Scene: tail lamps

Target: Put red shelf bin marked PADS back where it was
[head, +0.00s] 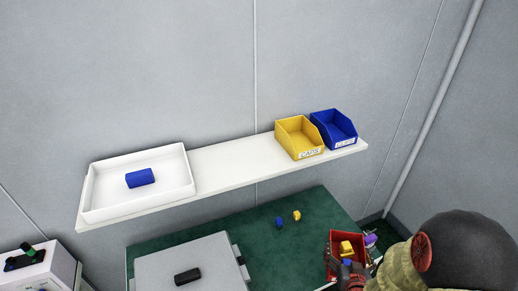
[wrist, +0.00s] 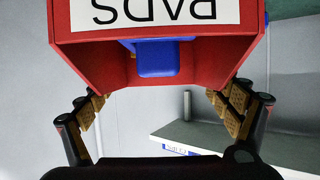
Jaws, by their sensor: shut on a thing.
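The red shelf bin (head: 334,242) is low at the right of the head view, above the green surface, with yellow and blue pieces inside. In the wrist view the bin (wrist: 90,45) fills the top, its white PADS label upside down and a blue piece showing in it. My gripper (head: 342,272) is shut on the bin; its padded fingers (wrist: 160,103) lie along both sides. My arm hides part of the bin in the head view. The white wall shelf (head: 237,158) has a bare stretch between a white tray and a yellow bin.
Below, a grey case (head: 210,262) and small blue and yellow pieces lie on the green surface (head: 313,213).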

